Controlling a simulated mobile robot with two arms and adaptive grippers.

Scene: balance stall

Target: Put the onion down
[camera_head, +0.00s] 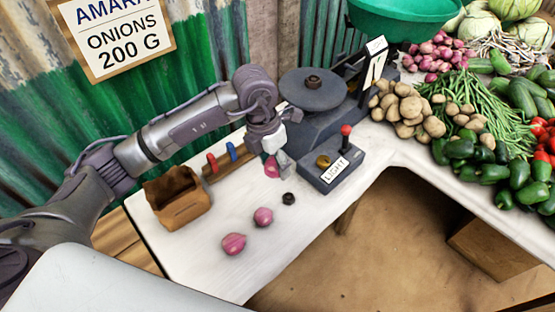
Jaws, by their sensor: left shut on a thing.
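My left gripper (277,161) is shut on a pinkish-purple onion (271,168), above or close to the white counter (200,262). I cannot tell whether the onion touches the counter. It is just left of the dark box labelled LIGHT. Two more onions lie on the counter nearer me: one in the middle (263,217) and one closer to the front edge (233,244). My right gripper is not in view.
A small black object (288,198) lies near the onions. The LIGHT box (331,172) has a red-knobbed lever (345,132). A scale with a dark round plate (314,92) and green pan (400,20) stands behind. A brown open container (180,205) is left. Vegetables fill the right.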

